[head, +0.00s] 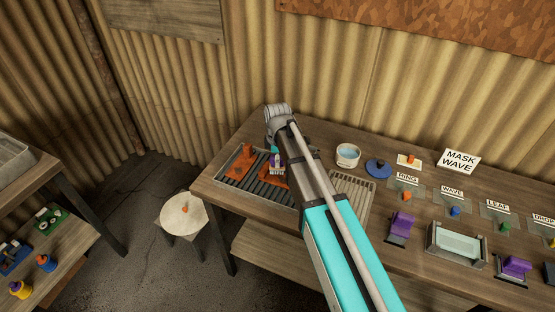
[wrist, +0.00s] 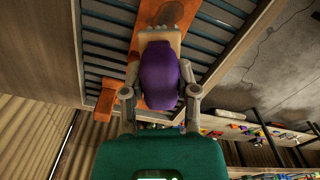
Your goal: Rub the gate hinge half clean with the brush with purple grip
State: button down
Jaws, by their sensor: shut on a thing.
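My gripper (wrist: 160,92) is shut on the purple grip of the brush (wrist: 164,75). The pale head of the brush (wrist: 160,38) faces a flat, rusty orange piece (wrist: 185,10), which looks like the gate hinge half. I cannot tell whether the bristles touch it. The piece has a darker brown round patch at its far end, and the brush hides its middle. In the head view, the brush (head: 275,158) is over this orange piece (head: 268,181) on the slatted tray (head: 236,169). My arm hides part of the piece.
A second rusty piece with an upright part (head: 247,155) stands on the tray to the left. A water bowl (head: 348,155), a blue disc (head: 378,168) and labelled cards stand to the right on the bench. A round stool (head: 184,215) is left of the bench.

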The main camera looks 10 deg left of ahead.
jog(key=shift+f+b, duration=0.55)
jog(key=shift+f, duration=0.3)
jog(key=c, duration=1.1)
grip_release()
grip_shut()
